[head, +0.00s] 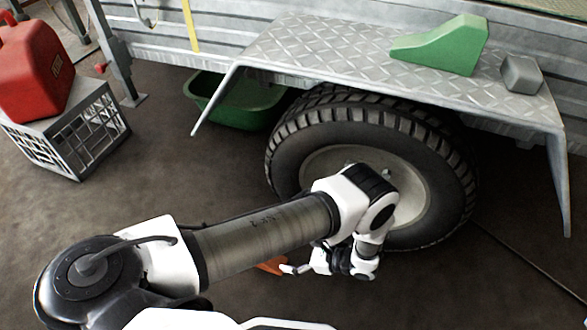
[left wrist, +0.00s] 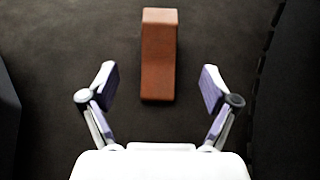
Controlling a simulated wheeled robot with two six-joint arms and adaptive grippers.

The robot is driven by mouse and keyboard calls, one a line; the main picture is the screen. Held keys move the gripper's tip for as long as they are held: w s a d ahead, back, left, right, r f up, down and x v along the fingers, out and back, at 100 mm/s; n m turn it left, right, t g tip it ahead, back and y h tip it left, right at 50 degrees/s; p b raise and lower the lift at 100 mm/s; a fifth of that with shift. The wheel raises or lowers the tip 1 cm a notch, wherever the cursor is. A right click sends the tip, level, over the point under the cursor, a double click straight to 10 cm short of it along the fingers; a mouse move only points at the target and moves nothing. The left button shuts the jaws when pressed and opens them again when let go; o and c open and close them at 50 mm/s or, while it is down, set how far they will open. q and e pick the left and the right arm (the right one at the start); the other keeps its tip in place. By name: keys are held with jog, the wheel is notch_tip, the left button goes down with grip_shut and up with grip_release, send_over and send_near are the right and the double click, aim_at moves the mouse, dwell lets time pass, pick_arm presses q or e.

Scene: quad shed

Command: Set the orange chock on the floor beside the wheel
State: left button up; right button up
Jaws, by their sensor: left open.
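The orange chock (left wrist: 159,55) lies on the dark floor in the left wrist view, ahead of and between the spread fingers. In the head view only a small orange part (head: 271,265) shows beneath my left arm; the rest is hidden. The wheel (head: 290,150) with its chunky black tire stands under the fender, behind my left gripper. My left gripper (left wrist: 158,88) is open and empty, with clear gaps between its fingers and the chock. In the head view the gripper (head: 296,269) is low, in front of the tire. My right gripper is not in view.
A green chock (head: 445,48) and a grey block (head: 521,74) sit on the metal fender (head: 330,50). A green tub (head: 235,105) is left of the tire. A red can (head: 32,70) stands on a grey crate (head: 75,130). Floor between crate and tire is clear.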

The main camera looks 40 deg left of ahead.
pick_arm(q)
jog(key=s+d+f+n+g+h, duration=0.2)
jog(key=s+n+h, duration=0.6)
jog(key=s+h, duration=0.45)
notch_tip(320, 180, up, 8)
jog(key=s+n+t, duration=0.1)
jog(key=n+t, duration=0.4)
jog(key=n, duration=0.2)
jog(key=shift+a+r+t, duration=0.2)
jog(key=shift+a+t, duration=0.2)
jog(key=shift+h, duration=0.25)
